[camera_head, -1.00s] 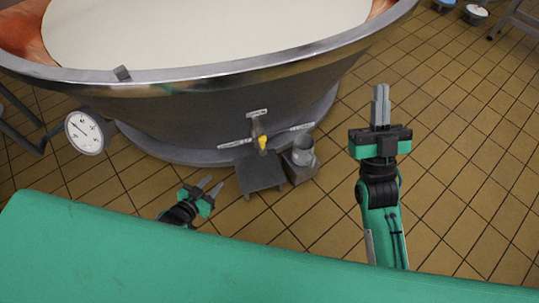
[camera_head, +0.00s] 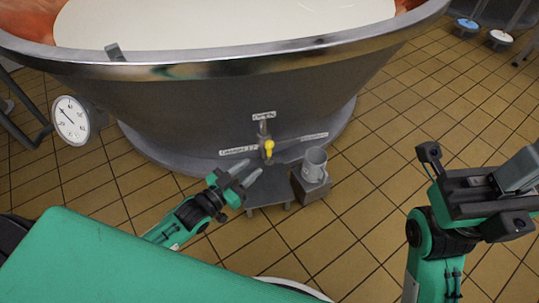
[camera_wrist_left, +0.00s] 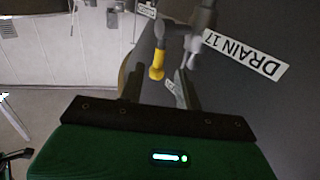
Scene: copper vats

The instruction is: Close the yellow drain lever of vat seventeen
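The yellow drain lever (camera_head: 268,148) is on the grey drain valve low on the front wall of the large vat (camera_head: 230,100). In the left wrist view the lever's yellow grip (camera_wrist_left: 157,66) shows just beyond the fingertips, beside the plate reading DRAIN 17 (camera_wrist_left: 245,55). My left gripper (camera_head: 242,172) is open and empty, just left of and below the lever, fingers pointing toward it; I see no contact. My right gripper (camera_head: 518,170) is at the right edge, far from the valve, its fingers together with nothing visible between them.
A low grey stand (camera_head: 268,195) is under the valve. A grey mug (camera_head: 314,164) stands on a block (camera_head: 311,187) right of it. A round dial (camera_head: 71,120) is at the vat's left side.

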